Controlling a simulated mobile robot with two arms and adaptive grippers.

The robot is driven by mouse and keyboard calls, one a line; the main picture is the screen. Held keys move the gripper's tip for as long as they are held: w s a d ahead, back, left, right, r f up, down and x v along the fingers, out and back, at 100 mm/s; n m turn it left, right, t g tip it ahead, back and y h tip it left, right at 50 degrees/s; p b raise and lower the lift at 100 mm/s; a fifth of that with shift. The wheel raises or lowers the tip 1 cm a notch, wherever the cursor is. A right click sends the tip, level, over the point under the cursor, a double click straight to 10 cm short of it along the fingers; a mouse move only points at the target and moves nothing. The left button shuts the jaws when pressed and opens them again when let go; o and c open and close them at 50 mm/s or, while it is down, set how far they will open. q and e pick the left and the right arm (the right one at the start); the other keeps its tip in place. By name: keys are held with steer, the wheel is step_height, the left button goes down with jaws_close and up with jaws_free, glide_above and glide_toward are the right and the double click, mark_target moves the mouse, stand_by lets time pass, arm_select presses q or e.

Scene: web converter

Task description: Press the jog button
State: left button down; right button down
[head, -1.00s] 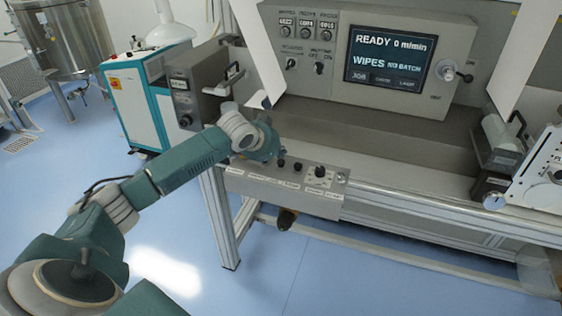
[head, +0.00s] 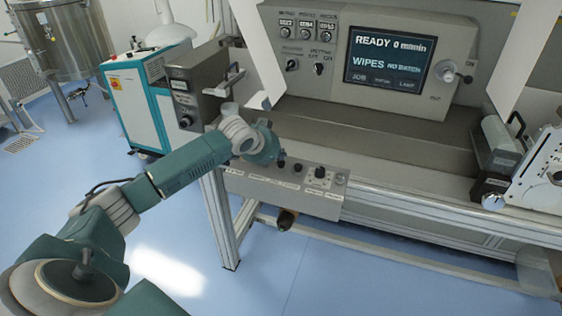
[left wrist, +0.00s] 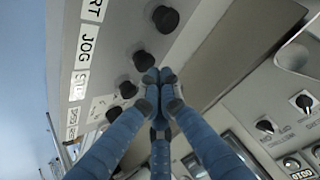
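In the left wrist view a grey control panel carries a row of black buttons beside white labels. The jog button (left wrist: 143,60) is the round black one beside the JOG label (left wrist: 84,46). My left gripper (left wrist: 159,76) has its fingertips drawn together and empty, just beside the jog button in the picture; I cannot tell whether they touch it. In the head view my left arm reaches to the left end of the panel, and its hand (head: 263,146) covers part of the panel and hides the fingertips. My right gripper is in neither view.
The control box (head: 250,187) sits on the machine's front edge. Another black button (left wrist: 166,18) and the stop button (left wrist: 128,89) flank the jog button closely. The display (head: 388,60) reads READY 0 m/min. Open blue floor (head: 340,280) lies in front.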

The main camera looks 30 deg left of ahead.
mark_target(280, 163)
arm_select(q)
steer(key=shift+f, duration=0.7)
stand_by(0.7)
steer(key=shift+r, duration=0.1)
steer(key=shift+r+p, duration=0.95)
steer(key=shift+p, duration=0.2)
step_height(280, 163, up, 5)
steer(key=p, duration=0.5)
stand_by(0.6)
